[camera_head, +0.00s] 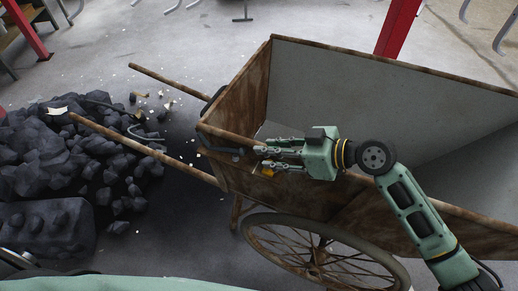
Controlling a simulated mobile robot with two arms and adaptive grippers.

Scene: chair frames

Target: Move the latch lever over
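A rusty, weathered cart (284,197) with an open tub stands at centre right. At its left end a brown rod-like bar (228,134) runs along the top edge toward my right gripper; it may be the latch lever, but I cannot tell for sure. A small dark curved piece (218,150) sits just below it. My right gripper (261,158) is at this end of the cart, its two green fingers apart and pointing left. The upper fingertip is at or very near the bar's end; contact is unclear. A small yellow part shows by the lower finger. My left gripper is not in view.
A spoked wheel (325,257) stands under the cart's near side. Red posts (398,25) stand behind.

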